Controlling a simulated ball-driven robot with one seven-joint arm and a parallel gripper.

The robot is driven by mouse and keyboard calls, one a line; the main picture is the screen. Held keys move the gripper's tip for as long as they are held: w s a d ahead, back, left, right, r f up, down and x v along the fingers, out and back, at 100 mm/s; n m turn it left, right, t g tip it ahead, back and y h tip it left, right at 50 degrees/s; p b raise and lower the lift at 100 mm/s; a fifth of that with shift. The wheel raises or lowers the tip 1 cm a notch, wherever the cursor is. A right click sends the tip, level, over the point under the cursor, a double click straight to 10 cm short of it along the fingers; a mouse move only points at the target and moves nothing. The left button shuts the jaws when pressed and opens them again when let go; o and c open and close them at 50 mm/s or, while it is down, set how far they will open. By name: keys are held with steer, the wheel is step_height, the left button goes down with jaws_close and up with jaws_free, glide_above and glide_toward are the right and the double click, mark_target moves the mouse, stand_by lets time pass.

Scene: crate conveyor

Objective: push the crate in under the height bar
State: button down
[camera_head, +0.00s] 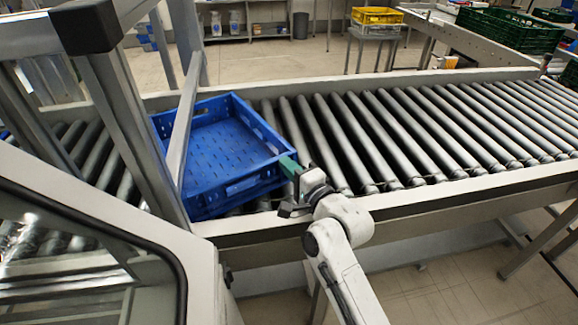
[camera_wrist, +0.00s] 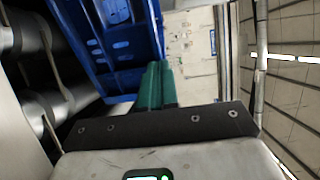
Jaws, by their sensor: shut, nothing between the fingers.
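The blue crate (camera_head: 222,190) is empty and sits on the roller conveyor at the left, partly behind the slanted bar (camera_head: 182,125) of a metal frame. Its left part is hidden by the frame. My gripper (camera_head: 287,163) is at the crate's right side near the front corner, its green fingers shut with nothing between them. In the wrist view the shut green fingers (camera_wrist: 156,84) are close to the blue crate wall (camera_wrist: 125,80). I cannot tell whether they touch it.
The rollers (camera_head: 420,130) right of the crate are clear. The conveyor's near rail (camera_head: 430,200) runs below my gripper. A metal frame with a window panel (camera_head: 80,265) stands at the near left. A yellow crate (camera_head: 377,16) and green crates (camera_head: 510,30) are in the background.

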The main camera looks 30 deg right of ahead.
mark_target(278, 156)
steer(key=w, duration=0.6)
steer(key=shift+w+a+p, duration=0.25)
steer(key=shift+w+p, duration=0.1)
steer(key=shift+s, duration=0.1)
